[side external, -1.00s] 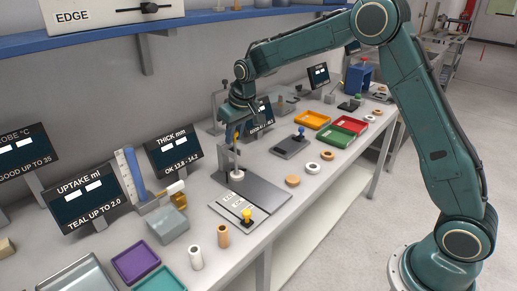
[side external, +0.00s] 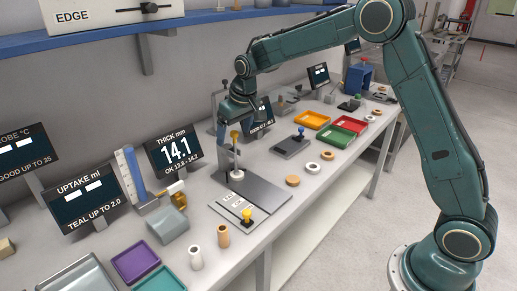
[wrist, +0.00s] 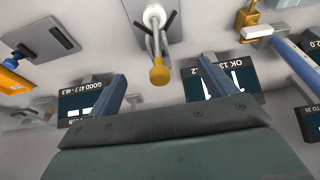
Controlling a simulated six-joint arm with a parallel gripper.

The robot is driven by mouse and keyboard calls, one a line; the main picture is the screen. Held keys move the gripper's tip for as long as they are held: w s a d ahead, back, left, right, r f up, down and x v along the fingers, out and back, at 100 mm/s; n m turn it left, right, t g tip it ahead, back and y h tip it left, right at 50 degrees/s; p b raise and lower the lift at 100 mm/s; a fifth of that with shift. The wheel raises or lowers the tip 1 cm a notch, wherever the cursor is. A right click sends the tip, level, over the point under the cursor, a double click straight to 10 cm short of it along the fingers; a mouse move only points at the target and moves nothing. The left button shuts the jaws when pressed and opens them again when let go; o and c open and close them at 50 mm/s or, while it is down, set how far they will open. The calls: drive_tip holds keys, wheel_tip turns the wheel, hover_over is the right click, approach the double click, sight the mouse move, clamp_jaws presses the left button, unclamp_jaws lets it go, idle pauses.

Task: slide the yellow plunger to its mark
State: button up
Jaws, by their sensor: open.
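A yellow block (side external: 180,200) sits below a white rod beside the blue bar and white scale of the uptake gauge (side external: 131,172); I take it as the plunger. It also shows at the upper right of the wrist view (wrist: 250,16). I cannot make out its mark. My gripper (side external: 229,124) is open at the thickness gauge, away from that block. A yellow-knobbed post (side external: 235,134) rises from that gauge, and its knob (wrist: 159,77) appears between my fingers in the wrist view, apart from both.
The thickness display (side external: 174,150) reads 14.1; the uptake display (side external: 83,201) shows dashes. A grey block (side external: 168,225) stands before the uptake gauge. A yellow knob (side external: 247,215) stands on a labelled plate. Purple (side external: 136,259) and teal trays lie at the front.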

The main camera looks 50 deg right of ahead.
drive_tip(key=v, duration=0.6)
idle(0.3)
drive_tip(key=shift+s+r, duration=0.1)
drive_tip(key=s+r+t, duration=0.1)
drive_tip(key=s+r, duration=0.3)
drive_tip(key=s, duration=0.5)
drive_tip(key=s+r, duration=0.5)
drive_tip(key=s, duration=0.4)
drive_tip(key=s+f, duration=0.2)
drive_tip(key=s, duration=0.7)
drive_tip(key=s+a+f+t, duration=0.1)
drive_tip(key=s+f, duration=0.1)
drive_tip(key=s, duration=0.7)
drive_tip(key=shift+s, duration=0.2)
